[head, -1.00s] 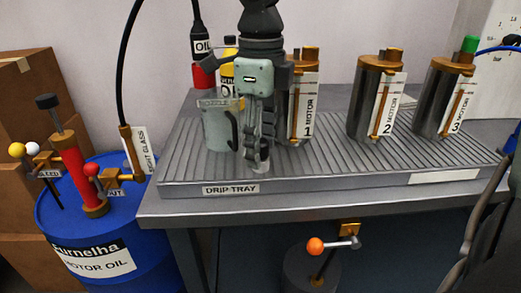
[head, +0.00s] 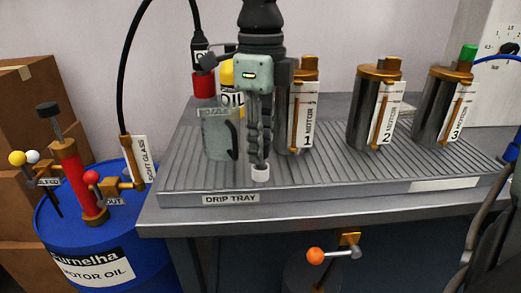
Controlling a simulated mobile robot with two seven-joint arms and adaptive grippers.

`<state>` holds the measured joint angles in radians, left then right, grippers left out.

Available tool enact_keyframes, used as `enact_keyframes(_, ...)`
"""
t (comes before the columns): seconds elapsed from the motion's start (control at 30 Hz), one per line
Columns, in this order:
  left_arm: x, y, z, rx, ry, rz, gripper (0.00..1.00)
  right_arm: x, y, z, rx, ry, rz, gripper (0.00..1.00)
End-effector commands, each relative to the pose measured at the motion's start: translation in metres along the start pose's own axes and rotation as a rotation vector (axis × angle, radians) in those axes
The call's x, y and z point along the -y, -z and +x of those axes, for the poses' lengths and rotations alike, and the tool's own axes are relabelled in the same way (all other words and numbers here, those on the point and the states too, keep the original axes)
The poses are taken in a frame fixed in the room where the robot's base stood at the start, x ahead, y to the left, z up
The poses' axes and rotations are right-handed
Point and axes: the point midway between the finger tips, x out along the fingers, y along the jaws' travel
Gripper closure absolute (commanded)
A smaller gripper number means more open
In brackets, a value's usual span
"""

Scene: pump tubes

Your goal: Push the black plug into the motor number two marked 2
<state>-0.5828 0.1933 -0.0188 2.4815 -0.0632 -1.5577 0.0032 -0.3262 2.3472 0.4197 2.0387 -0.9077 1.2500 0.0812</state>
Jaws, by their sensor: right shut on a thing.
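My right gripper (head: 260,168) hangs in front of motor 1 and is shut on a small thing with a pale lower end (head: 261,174). The fingers hide most of it, so I cannot tell if it is the black plug. Motor 2 (head: 363,112), a dark metal cylinder with a brass top and a white label marked 2, stands upright on the tray, right of the gripper and apart from it. No separate black plug can be made out. My left gripper is not in view.
The ribbed drip tray (head: 230,199) holds motor 1 (head: 305,120), motor 3 (head: 433,105) with a green piece on top, and a grey nozzle jug (head: 218,135) close left of the gripper. A blue oil drum (head: 60,225) stands left of the table. The tray front is clear.

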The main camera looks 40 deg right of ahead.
Motion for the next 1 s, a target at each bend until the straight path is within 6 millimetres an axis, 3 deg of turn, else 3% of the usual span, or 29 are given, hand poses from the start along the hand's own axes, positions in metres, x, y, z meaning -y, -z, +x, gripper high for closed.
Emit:
enact_keyframes(0.2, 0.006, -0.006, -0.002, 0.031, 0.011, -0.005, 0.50, 0.001, -0.001, -0.053, 0.006, 0.004, 0.001, 1.00)
enact_keyframes(0.4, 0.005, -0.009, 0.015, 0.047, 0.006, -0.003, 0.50, 0.000, -0.001, -0.108, 0.004, 0.003, 0.001, 1.00)
enact_keyframes(0.6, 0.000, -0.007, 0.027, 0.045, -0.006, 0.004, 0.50, 0.000, -0.001, -0.145, 0.002, 0.001, 0.000, 1.00)
enact_keyframes(0.73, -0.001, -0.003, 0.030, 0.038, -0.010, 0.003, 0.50, 0.004, 0.001, -0.160, 0.002, 0.002, 0.013, 1.00)
enact_keyframes(0.87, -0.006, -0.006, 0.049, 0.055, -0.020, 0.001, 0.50, 0.024, 0.011, -0.177, 0.011, 0.007, 0.097, 1.00)
enact_keyframes(1.0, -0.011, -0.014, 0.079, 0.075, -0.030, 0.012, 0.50, 0.070, 0.038, -0.201, 0.026, 0.016, 0.286, 1.00)
